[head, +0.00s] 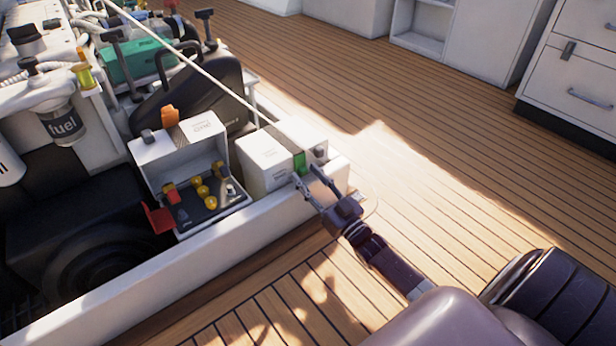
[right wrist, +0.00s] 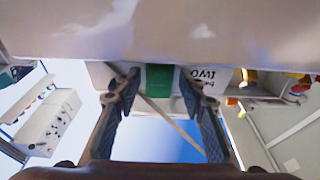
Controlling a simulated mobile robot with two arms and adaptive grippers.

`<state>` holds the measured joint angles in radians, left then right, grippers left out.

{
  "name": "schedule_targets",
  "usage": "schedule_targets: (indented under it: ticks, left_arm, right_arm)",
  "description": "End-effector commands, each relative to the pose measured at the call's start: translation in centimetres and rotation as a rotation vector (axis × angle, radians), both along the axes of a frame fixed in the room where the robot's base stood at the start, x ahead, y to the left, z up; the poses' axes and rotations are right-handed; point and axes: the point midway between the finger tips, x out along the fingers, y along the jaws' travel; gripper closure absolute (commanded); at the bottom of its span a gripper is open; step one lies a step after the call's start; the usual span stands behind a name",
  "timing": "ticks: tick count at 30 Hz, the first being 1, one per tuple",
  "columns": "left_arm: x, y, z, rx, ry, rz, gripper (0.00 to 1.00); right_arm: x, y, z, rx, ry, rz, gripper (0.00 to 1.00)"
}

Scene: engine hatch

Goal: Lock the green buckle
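The green buckle (head: 299,162) shows as a small green strip on the front of a white box group at the hatch edge. In the right wrist view it is a green block (right wrist: 160,78) against a white surface. My right gripper (head: 306,173) is open, its fingers just in front of the buckle. In the wrist view its fingertips (right wrist: 160,85) lie to either side of the green block, with gaps visible; contact cannot be told. Whether the buckle is latched cannot be told. My left gripper is not in view.
Left of the buckle, an opened white box (head: 165,155) shows yellow knobs (head: 203,190), with a red tab (head: 160,218) and an orange tab (head: 169,116). A fuel canister (head: 62,122) is further left. The wooden deck (head: 450,160) to the right is clear.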

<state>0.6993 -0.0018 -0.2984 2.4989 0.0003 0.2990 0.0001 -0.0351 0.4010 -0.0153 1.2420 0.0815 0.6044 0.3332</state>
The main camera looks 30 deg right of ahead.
Motion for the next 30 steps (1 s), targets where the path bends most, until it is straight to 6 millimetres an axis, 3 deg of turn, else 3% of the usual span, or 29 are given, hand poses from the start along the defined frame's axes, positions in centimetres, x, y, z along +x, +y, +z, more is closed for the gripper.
schedule_targets:
  ticks: [18,30]
  left_arm:
    - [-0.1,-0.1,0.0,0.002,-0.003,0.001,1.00]
    - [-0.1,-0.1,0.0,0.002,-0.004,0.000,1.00]
  right_arm:
    - [-10.1,-0.8,-2.5,0.000,0.003,-0.001,0.62]
    - [-11.4,-0.9,-2.7,0.000,0.001,-0.001,0.62]
